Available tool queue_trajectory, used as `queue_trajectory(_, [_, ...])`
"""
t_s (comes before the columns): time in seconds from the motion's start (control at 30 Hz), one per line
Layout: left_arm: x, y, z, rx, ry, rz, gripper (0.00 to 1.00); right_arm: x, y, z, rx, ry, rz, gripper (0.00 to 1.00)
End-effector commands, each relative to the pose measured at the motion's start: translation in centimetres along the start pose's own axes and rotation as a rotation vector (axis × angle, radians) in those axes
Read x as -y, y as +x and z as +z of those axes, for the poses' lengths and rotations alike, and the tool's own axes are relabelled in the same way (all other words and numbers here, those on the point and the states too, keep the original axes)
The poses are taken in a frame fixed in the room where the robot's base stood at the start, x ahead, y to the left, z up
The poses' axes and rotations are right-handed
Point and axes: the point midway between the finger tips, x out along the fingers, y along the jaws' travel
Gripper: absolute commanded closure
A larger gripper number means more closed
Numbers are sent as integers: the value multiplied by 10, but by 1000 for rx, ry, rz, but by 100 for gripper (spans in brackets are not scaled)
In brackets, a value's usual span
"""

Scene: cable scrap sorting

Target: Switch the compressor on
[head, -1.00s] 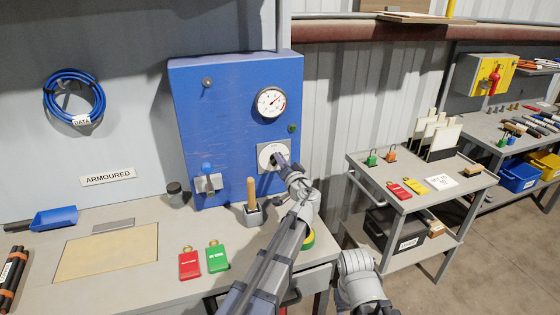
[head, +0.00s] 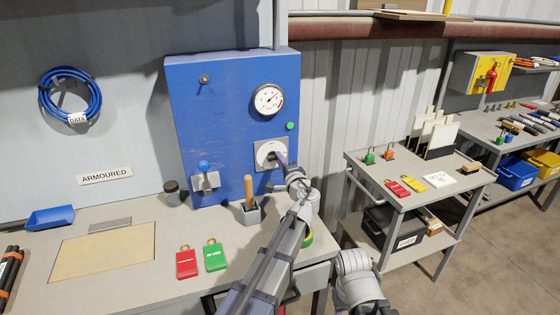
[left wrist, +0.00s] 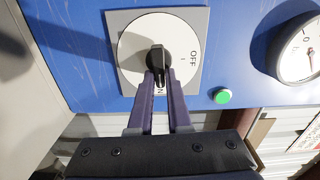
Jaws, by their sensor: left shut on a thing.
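The compressor's blue panel (head: 225,110) stands at the back of the bench. It carries a white rotary dial (head: 264,149) on a grey plate. In the left wrist view, the dial (left wrist: 130,45) has a black knob (left wrist: 158,60), an OFF mark and a second mark partly hidden by my fingers. The knob lies along the line towards that second mark. My left gripper (left wrist: 160,80) is shut on the knob; it also shows in the head view (head: 279,160). A green lamp (head: 290,126) beside the dial is bright. My right gripper is out of view.
A pressure gauge (head: 269,99) sits above the dial, and a blue-handled valve (head: 205,175) is to its left. A wooden-handled tool in a holder (head: 248,212) stands close below. Red (head: 187,263) and green (head: 215,256) tags lie on the bench. A trolley (head: 405,195) stands at right.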

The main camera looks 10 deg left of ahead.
Motion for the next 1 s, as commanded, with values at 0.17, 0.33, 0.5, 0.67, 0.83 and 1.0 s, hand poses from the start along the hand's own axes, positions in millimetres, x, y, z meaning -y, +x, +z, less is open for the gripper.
queue_trajectory(0.17, [-2, -1, 0, 0, 45, 2, 100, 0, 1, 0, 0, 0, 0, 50])
queue_trajectory(0.33, [-2, -1, 0, 0, 66, 2, 100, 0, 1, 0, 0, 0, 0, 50])
queue_trajectory(0.5, [-2, -1, 0, 0, 69, 2, 100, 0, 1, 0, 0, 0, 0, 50])
queue_trajectory(0.67, [-2, -1, 0, 0, 68, 2, 100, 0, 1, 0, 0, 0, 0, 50])
queue_trajectory(0.83, [-2, -1, 0, 0, 68, 2, 72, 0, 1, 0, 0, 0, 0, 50])
queue_trajectory(1.0, [-2, 0, 0, 0, 69, 1, 54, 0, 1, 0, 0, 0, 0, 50])
